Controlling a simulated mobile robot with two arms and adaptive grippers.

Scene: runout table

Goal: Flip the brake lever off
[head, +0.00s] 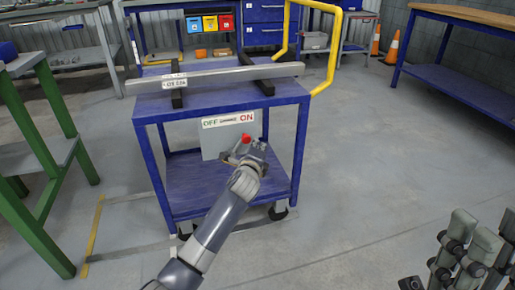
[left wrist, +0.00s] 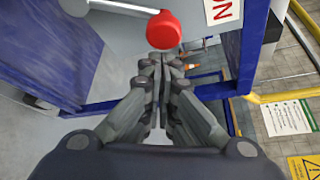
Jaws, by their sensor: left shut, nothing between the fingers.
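The brake lever's red knob (head: 246,139) shows in front of a grey panel (head: 214,140) under the cart top, below the ON end of its OFF–ON label (head: 228,119). In the left wrist view the red knob (left wrist: 163,31) sits at the end of a pale rod (left wrist: 125,8), just beyond my fingertips. My left gripper (head: 257,150) is shut and empty, close to the knob; I cannot tell whether they touch. In the left wrist view its fingers (left wrist: 158,65) meet just below the knob. My right gripper (head: 470,245) is at the lower right, partly cut off.
The blue cart (head: 221,104) carries a long metal bar (head: 225,75) and has a yellow handle (head: 332,60) at right. A green-legged table (head: 45,155) stands at left. A blue workbench (head: 465,85) is at far right. Floor right of the cart is clear.

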